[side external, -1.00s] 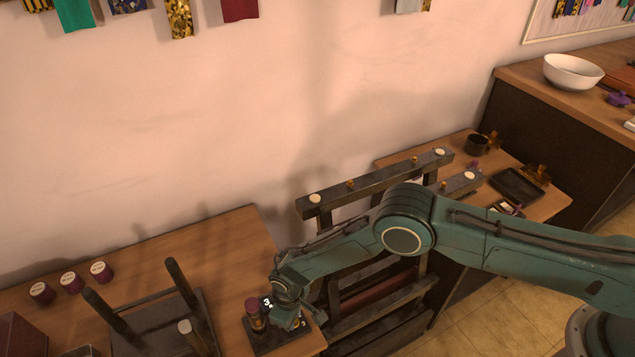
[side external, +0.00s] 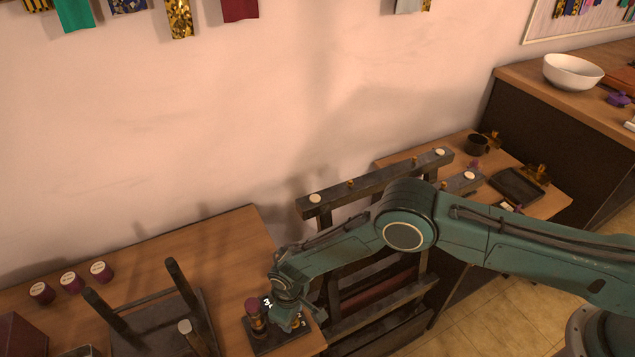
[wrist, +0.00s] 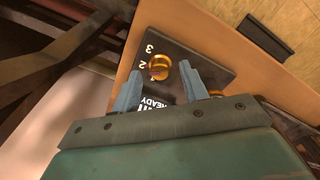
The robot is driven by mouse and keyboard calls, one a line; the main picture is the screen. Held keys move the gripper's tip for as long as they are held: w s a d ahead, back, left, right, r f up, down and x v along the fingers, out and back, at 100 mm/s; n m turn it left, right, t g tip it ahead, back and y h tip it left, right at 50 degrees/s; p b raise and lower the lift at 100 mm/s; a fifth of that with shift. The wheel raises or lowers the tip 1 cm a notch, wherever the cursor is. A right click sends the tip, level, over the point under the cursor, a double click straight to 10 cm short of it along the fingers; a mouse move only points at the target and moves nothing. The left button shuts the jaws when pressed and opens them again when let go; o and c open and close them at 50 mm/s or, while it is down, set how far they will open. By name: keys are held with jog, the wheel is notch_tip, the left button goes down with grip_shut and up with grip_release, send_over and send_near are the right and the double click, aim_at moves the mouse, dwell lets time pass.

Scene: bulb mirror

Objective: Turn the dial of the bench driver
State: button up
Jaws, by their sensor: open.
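The bench driver is a dark plate (wrist: 200,57) with white numerals 1, 2 and 3 and the word READY. Its brass dial (wrist: 160,66) shows in the wrist view, with a small dark purple mark on its lower left side, near the 2 and 1. In the side view my gripper (side external: 288,318) is over the driver (side external: 262,346), and the dial is hidden.
A brass post with a dark red top (side external: 255,314) stands on the driver beside my gripper. A dark rack (side external: 325,198) stands just right of the table (side external: 215,235).

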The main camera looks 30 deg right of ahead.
notch_tip(320, 180, up, 13)
jog(key=shift+s+a, duration=0.15)
dwell(0.5)
